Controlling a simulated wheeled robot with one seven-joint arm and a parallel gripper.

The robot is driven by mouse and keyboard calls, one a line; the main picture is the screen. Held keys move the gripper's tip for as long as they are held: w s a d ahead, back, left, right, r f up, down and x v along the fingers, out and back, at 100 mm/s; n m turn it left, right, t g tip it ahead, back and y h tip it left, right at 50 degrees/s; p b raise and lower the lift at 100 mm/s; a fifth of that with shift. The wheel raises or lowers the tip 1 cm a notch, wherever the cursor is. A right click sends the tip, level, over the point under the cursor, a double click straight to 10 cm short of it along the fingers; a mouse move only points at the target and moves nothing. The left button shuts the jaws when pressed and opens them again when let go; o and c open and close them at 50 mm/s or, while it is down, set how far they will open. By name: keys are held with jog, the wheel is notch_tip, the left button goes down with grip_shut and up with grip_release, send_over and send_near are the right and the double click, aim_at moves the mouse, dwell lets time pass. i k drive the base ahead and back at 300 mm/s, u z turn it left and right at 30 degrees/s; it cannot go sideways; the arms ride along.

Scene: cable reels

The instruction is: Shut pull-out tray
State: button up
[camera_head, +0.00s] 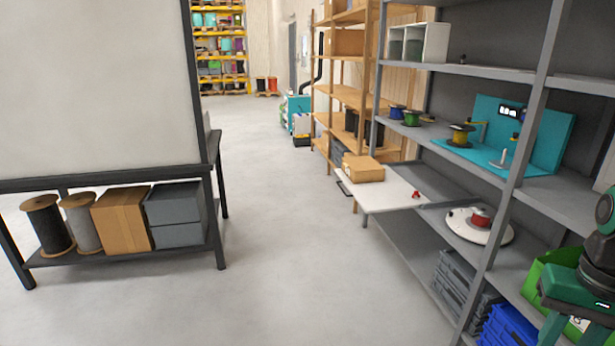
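The pull-out tray (385,201) is a white board that sticks out from the grey shelf unit into the aisle, at middle height. A small red knob (416,194) sits on its top near the right end. A cardboard box (363,168) appears to rest at the tray's far left part. My gripper (577,302), green and dark, is at the lower right edge, nearer the camera and well apart from the tray.
The grey shelf unit (487,240) has an upright between tray and gripper. A round white turntable with a red reel (481,218) stands right of the tray. Green (541,271) and blue (512,326) crates are low right. A dark-framed table (100,180) stands left; the aisle between is clear.

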aim_at(394, 193)
jog(key=u, duration=0.15)
jog(key=i, duration=3.2)
jog(key=u, duration=0.1)
